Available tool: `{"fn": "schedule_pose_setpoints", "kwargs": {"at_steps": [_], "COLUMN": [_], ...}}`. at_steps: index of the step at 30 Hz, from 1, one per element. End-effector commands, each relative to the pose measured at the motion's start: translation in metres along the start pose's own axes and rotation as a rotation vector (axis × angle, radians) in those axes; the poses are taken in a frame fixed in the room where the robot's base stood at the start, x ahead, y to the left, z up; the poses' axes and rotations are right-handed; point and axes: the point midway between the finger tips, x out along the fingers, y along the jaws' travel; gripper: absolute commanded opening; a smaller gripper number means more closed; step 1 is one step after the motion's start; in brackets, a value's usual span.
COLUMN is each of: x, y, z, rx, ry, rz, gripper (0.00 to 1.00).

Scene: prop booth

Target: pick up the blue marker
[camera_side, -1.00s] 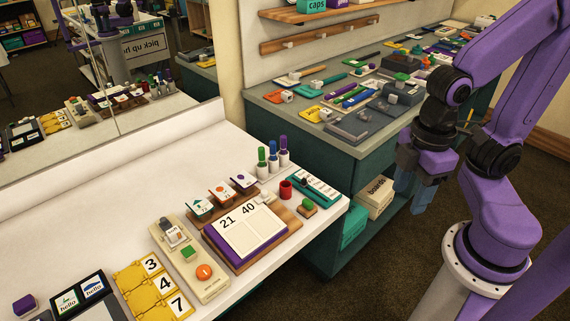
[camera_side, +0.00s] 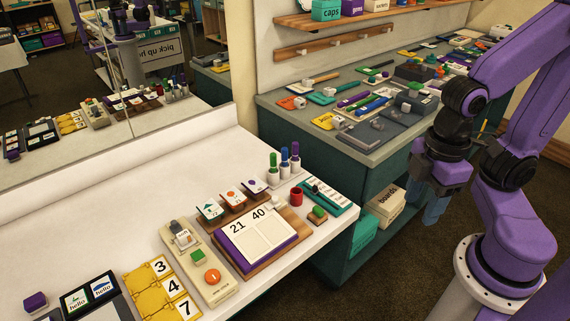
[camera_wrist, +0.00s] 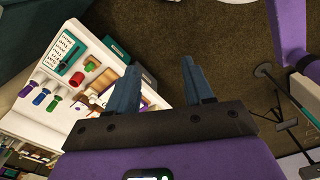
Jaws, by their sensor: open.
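The blue marker (camera_side: 285,158) stands upright in a white holder at the back right of the white counter. A green marker (camera_side: 273,160) is to its left and a purple marker (camera_side: 295,152) to its right. My gripper (camera_side: 434,205) hangs to the right of the counter, over the floor, well away from the markers. In the wrist view its two blue fingers (camera_wrist: 162,75) are apart with nothing held between them.
A red cup (camera_side: 296,197), a teal tray (camera_side: 325,196) and a calendar board (camera_side: 258,238) lie near the markers. A side counter (camera_side: 385,145) with many small items stands behind. The counter's left middle (camera_side: 110,210) is clear.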

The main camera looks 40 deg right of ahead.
Motion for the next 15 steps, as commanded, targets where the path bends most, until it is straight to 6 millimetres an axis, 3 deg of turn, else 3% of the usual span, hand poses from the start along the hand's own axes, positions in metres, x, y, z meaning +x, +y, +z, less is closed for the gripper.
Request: {"fn": "schedule_pose_setpoints", "kwargs": {"at_steps": [11,15], "x": [0.0,-0.003], "y": [0.0,0.006], "z": [0.0,-0.01], "rx": [0.0,-0.007], "ry": [0.0,-0.002], "rz": [0.0,0.003], "gripper": [0.52,0.52]}}
